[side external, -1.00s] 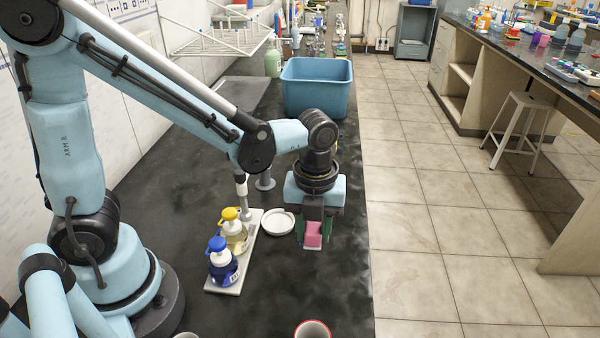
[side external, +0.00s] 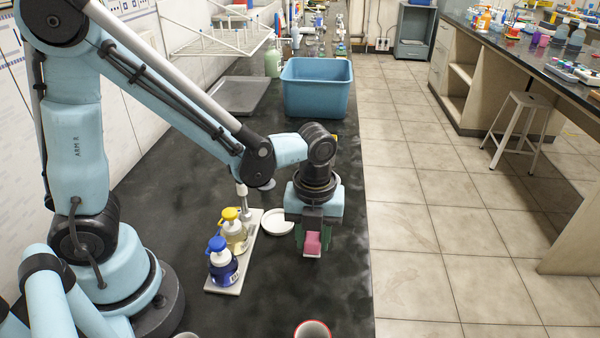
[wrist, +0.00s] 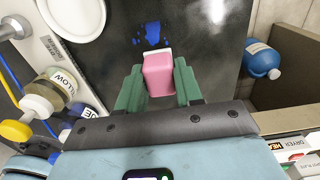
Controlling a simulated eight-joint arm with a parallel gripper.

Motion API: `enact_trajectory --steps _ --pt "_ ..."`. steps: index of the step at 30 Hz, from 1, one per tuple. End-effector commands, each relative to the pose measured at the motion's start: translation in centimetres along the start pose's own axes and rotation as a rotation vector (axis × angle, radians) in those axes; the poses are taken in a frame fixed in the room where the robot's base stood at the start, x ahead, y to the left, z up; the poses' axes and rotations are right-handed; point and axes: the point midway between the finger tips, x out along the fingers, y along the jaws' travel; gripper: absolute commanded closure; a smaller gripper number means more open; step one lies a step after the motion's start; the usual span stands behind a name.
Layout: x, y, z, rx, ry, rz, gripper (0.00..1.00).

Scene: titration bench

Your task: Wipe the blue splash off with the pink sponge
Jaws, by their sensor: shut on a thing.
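The pink sponge (side external: 312,244) has a pale band at its far end. My gripper (wrist: 159,86) is shut on it, with a green finger on each side. In the side external view my gripper (side external: 313,242) points down over the dark bench top. The blue splash (wrist: 149,34) shows in the wrist view on the dark surface, just beyond the sponge's pale end, as several blue spots. The splash is not visible in the side external view. I cannot tell whether the sponge touches the bench.
A yellow-topped bottle (side external: 235,232) and a blue-topped bottle (side external: 222,262) stand on a pale tray (side external: 251,240) left of my gripper. A white dish (side external: 277,221) is close by. A red-rimmed cup (side external: 313,330) is at the front. A blue tub (side external: 317,90) stands behind.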

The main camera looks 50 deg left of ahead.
Motion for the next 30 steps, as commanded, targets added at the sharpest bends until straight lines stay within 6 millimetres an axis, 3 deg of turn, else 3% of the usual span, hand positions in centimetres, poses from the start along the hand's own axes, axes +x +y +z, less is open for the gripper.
enact_trajectory --steps 30 --pt "1.9 0.0 0.0 0.000 0.000 0.000 0.97"
